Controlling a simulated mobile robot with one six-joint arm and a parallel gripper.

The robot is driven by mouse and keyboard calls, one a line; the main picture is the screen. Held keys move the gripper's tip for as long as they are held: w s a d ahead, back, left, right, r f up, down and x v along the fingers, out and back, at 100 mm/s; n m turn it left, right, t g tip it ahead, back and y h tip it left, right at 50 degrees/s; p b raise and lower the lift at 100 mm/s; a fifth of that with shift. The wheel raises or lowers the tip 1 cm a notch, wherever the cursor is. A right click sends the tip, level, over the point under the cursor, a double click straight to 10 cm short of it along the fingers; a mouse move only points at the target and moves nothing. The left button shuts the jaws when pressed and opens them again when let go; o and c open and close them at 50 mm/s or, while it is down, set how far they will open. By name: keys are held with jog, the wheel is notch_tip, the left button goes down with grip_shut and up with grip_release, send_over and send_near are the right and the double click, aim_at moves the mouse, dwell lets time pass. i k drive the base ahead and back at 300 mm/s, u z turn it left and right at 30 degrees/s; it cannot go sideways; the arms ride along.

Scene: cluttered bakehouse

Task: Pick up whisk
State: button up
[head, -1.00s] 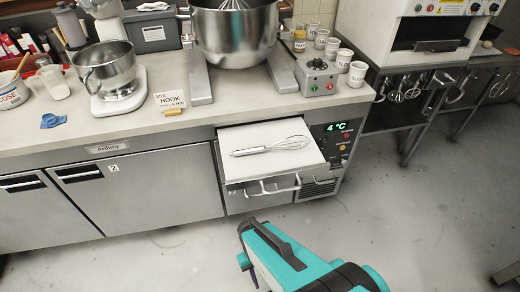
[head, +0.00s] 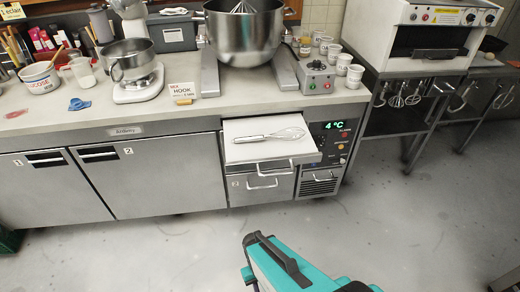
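A metal wire whisk (head: 270,136) lies flat on the white top of an open drawer (head: 255,150) under the counter. Its handle points left and its wire loops point right. The teal and black part of my arm shows at the bottom of the head view, well in front of the drawer and apart from it. My gripper's fingertips are not in view.
A big steel mixing bowl (head: 243,40) and a control box (head: 314,77) stand on the counter above the drawer, with several white cups (head: 343,64) beside them. More whisks (head: 397,101) hang under the right-hand table. The floor in front (head: 160,250) is clear.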

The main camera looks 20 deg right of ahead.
aim_at(251, 139)
jog(key=k, duration=1.3)
jog(key=u, duration=3.65)
jog(key=i, duration=0.1)
jog(key=z, duration=2.55)
jog(key=i, duration=1)
jog(key=u, duration=0.1)
